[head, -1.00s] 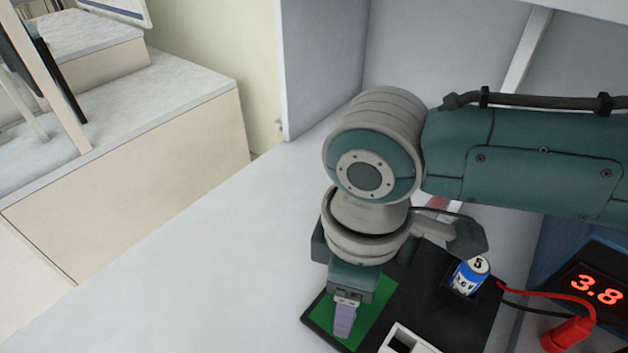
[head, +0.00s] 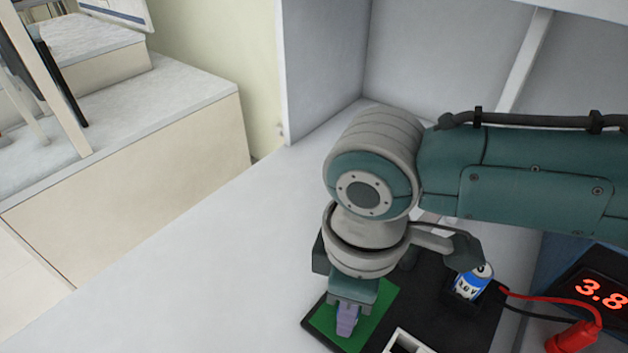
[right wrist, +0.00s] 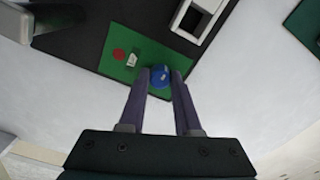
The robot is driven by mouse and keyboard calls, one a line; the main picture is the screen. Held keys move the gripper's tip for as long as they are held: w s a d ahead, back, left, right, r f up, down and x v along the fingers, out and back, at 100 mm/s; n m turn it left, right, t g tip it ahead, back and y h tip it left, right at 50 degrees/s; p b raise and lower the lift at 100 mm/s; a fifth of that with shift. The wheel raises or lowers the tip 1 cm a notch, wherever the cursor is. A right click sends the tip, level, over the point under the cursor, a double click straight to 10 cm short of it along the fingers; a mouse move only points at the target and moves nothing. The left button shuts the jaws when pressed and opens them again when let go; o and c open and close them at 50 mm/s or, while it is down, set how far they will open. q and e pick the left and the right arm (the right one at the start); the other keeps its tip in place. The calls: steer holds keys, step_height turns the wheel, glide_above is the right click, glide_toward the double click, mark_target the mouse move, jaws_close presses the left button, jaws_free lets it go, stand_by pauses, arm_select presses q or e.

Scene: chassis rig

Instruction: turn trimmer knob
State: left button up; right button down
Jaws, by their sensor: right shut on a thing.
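The trimmer knob is a round blue knob (right wrist: 160,77) on a green board (right wrist: 117,42) in the right wrist view. My right gripper (right wrist: 160,80) is shut on the knob, with one purple finger on each side of it. In the head view my right gripper (head: 347,322) points down at the green board (head: 381,303), and its fingers hide the knob. The left gripper is not in view.
The board lies on a black chassis (head: 425,293) with a white-framed opening (head: 405,343) and a blue cell (head: 472,281). A meter (head: 603,291) reading 3.8 and a red clip with leads (head: 575,335) stand at the right. The white bench is clear to the left.

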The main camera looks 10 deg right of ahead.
steer(key=shift+r+n+p, duration=0.15)
steer(key=shift+n+p, duration=0.3)
steer(key=shift+n, duration=0.75)
steer(key=c, duration=0.6)
jaws_free()
step_height(320, 180, up, 10)
steer(key=p, duration=0.3)
